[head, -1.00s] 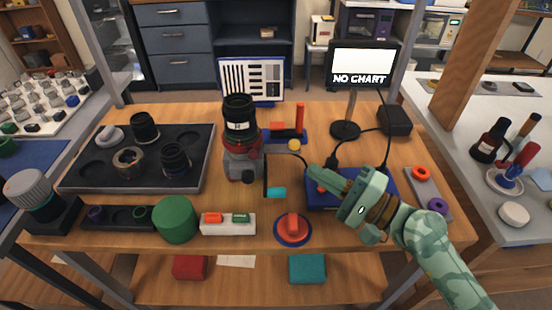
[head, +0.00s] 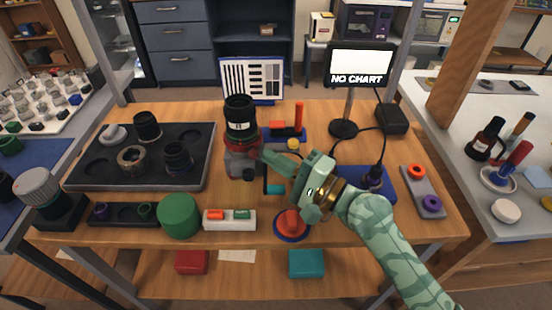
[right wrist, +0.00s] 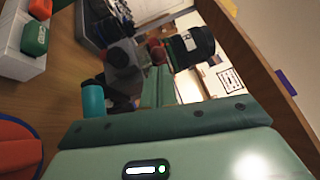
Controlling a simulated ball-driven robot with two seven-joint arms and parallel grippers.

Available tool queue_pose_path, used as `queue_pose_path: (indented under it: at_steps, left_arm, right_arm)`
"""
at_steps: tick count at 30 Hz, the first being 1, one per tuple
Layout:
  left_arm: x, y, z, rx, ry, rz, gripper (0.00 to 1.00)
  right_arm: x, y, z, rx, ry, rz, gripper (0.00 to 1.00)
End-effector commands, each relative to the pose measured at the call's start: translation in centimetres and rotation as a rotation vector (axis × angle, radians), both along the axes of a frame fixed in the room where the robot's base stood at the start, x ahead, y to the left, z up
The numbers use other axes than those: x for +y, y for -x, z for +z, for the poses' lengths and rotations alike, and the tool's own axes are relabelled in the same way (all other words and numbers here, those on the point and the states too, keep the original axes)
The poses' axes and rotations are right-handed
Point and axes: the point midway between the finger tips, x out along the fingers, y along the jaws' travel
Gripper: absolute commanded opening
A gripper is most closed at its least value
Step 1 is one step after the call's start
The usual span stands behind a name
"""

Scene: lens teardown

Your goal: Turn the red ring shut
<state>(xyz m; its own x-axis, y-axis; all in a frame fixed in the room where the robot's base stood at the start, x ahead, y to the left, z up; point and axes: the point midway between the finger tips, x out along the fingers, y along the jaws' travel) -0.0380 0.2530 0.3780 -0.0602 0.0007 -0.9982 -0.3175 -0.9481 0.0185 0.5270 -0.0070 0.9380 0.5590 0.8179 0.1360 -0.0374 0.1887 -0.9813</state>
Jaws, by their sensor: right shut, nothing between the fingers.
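A black lens (head: 240,118) stands upright on a grey clamp base (head: 242,167) near the middle of the bench. A red ring (head: 245,147) shows between the lens and the base; the lens is also in the right wrist view (right wrist: 188,45), with the red ring (right wrist: 157,52) beside the fingertips. My right gripper (head: 267,156) is shut and empty, its fingertips close to the ring's right side; I cannot tell whether they touch it. My left gripper is out of view.
A test chart panel (head: 252,80) stands behind the lens, and a monitor (head: 360,65) reads "NO CHART". A black parts tray (head: 80,181) lies left. A blue box (head: 378,185) lies under my right arm.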

Motion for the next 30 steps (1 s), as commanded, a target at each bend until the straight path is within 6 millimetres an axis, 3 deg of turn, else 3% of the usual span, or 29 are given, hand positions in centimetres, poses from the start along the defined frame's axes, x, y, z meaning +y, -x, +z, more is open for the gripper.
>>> queue_pose_path:
  at_steps: [30]
  left_arm:
    - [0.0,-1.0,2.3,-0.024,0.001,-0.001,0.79]
  right_arm:
    - [1.3,0.8,0.2,0.002,0.000,-0.122,0.00]
